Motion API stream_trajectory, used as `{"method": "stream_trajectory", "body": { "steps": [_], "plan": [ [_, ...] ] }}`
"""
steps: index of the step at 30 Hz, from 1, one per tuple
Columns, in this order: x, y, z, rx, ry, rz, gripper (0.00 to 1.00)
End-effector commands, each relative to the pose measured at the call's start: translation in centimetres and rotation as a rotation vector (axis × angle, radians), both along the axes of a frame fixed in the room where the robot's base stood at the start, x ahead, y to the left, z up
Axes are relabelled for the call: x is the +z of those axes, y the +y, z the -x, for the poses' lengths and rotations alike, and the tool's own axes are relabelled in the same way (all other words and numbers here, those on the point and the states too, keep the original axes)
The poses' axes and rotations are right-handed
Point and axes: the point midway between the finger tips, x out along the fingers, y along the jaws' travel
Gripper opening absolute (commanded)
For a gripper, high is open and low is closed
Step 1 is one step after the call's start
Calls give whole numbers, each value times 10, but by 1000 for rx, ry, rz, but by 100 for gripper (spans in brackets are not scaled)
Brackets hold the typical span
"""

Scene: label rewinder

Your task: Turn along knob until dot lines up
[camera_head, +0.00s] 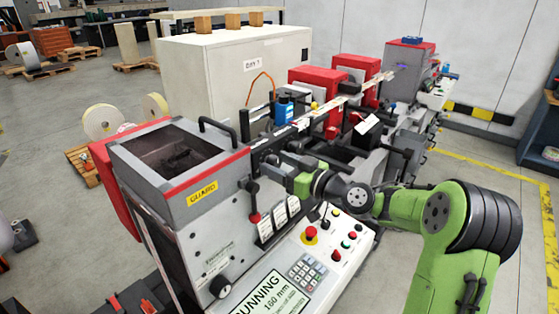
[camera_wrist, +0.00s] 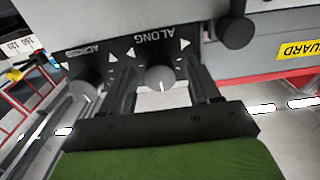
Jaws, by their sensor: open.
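The ALONG knob (camera_wrist: 160,78) is a round grey knob with a white pointer line, on a dark panel that appears upside down in the wrist view. The word ALONG and white arrows are printed beside it. My gripper (camera_wrist: 169,76) is open, with one finger on either side of the ALONG knob; I cannot tell whether either finger touches it. No alignment dot can be made out. In the head view my gripper (camera_head: 281,160) is at the front of the machine, and the knob is hidden there.
The ACROSS knob (camera_wrist: 85,88) sits close beside my left-hand finger in the wrist view. A black ball handle (camera_wrist: 235,32) stands near the other finger. The control panel (camera_head: 290,262) with a red emergency button (camera_head: 310,234) lies below my arm. A GUARD-marked cover (camera_head: 170,165) is at left.

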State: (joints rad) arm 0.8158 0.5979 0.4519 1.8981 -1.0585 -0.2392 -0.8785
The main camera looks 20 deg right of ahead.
Motion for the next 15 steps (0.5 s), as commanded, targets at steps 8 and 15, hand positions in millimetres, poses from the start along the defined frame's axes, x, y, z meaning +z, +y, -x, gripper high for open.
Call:
{"method": "stream_trajectory", "body": {
  "steps": [8, 15],
  "plan": [
    [-1, 1, -1, 0, 0, 0, 57],
    [-1, 1, -1, 0, 0, 0, 20]
  ]
}}
